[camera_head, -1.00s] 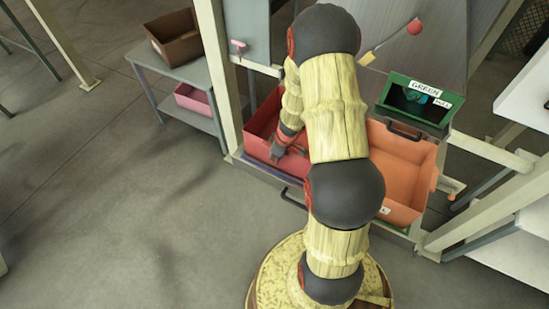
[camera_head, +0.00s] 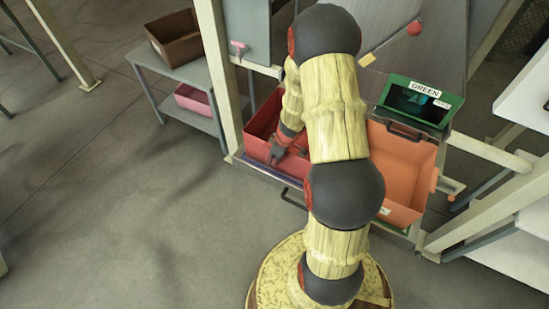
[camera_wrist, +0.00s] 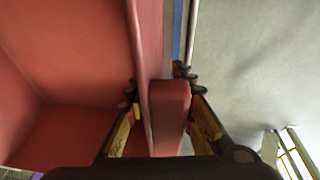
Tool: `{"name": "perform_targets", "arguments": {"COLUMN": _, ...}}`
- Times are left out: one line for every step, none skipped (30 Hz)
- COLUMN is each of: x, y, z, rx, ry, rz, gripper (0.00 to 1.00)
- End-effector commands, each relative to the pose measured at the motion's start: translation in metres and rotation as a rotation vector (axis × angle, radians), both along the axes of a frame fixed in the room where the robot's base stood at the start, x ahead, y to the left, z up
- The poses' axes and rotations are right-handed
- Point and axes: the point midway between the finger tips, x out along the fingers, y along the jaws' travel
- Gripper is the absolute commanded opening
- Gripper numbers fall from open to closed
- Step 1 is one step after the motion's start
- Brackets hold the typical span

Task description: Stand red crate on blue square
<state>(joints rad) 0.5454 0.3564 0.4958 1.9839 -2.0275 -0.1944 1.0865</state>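The red crate (camera_head: 262,128) stands upright in the frame bay at the left of my arm, partly hidden by it. A blue strip (camera_head: 262,173), seemingly part of the blue square, shows along its front edge; the rest is hidden. My gripper (camera_head: 274,158) is at the crate's front wall. In the wrist view my gripper (camera_wrist: 161,95) has one finger inside the red crate (camera_wrist: 70,60) and one outside, closed around the wall and its red grip block. The blue strip (camera_wrist: 177,30) shows just outside the wall.
A grey side table (camera_head: 190,75) with a brown box (camera_head: 175,38) and a pink bin (camera_head: 195,98) stands left. A post (camera_head: 220,80) rises beside the bay. The floor in front is clear.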

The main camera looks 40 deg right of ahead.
Motion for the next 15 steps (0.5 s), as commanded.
{"name": "perform_targets", "arguments": {"x": -0.001, "y": 0.000, "z": 0.009, "rx": 0.000, "ry": 0.000, "rz": -0.001, "gripper": 0.24}}
{"name": "perform_targets", "arguments": {"x": -0.002, "y": -0.001, "z": 0.013, "rx": 0.001, "ry": 0.000, "rz": -0.002, "gripper": 0.24}}
{"name": "perform_targets", "arguments": {"x": -0.004, "y": -0.001, "z": 0.019, "rx": 0.000, "ry": 0.000, "rz": -0.002, "gripper": 0.24}}
{"name": "perform_targets", "arguments": {"x": -0.005, "y": -0.001, "z": 0.024, "rx": -0.001, "ry": 0.000, "rz": -0.001, "gripper": 0.24}}
{"name": "perform_targets", "arguments": {"x": -0.006, "y": -0.001, "z": 0.029, "rx": -0.001, "ry": 0.000, "rz": -0.001, "gripper": 0.24}}
{"name": "perform_targets", "arguments": {"x": -0.008, "y": -0.001, "z": 0.035, "rx": -0.001, "ry": 0.000, "rz": -0.001, "gripper": 0.24}}
{"name": "perform_targets", "arguments": {"x": -0.010, "y": -0.002, "z": 0.040, "rx": 0.000, "ry": 0.000, "rz": -0.002, "gripper": 0.24}}
{"name": "perform_targets", "arguments": {"x": -0.011, "y": -0.002, "z": 0.045, "rx": 0.000, "ry": 0.000, "rz": -0.003, "gripper": 0.24}}
{"name": "perform_targets", "arguments": {"x": -0.013, "y": -0.002, "z": 0.051, "rx": 0.000, "ry": 0.000, "rz": -0.002, "gripper": 0.24}}
{"name": "perform_targets", "arguments": {"x": -0.014, "y": -0.002, "z": 0.056, "rx": 0.000, "ry": 0.000, "rz": -0.002, "gripper": 0.24}}
{"name": "perform_targets", "arguments": {"x": -0.016, "y": -0.003, "z": 0.061, "rx": 0.001, "ry": 0.000, "rz": -0.002, "gripper": 0.24}}
{"name": "perform_targets", "arguments": {"x": -0.017, "y": -0.003, "z": 0.067, "rx": 0.000, "ry": 0.000, "rz": -0.002, "gripper": 0.24}}
{"name": "perform_targets", "arguments": {"x": -0.018, "y": -0.003, "z": 0.072, "rx": 0.000, "ry": 0.000, "rz": -0.002, "gripper": 0.24}}
{"name": "perform_targets", "arguments": {"x": -0.020, "y": -0.003, "z": 0.076, "rx": 0.000, "ry": 0.000, "rz": -0.002, "gripper": 0.24}}
{"name": "perform_targets", "arguments": {"x": -0.022, "y": -0.003, "z": 0.082, "rx": 0.001, "ry": 0.000, "rz": -0.002, "gripper": 0.24}}
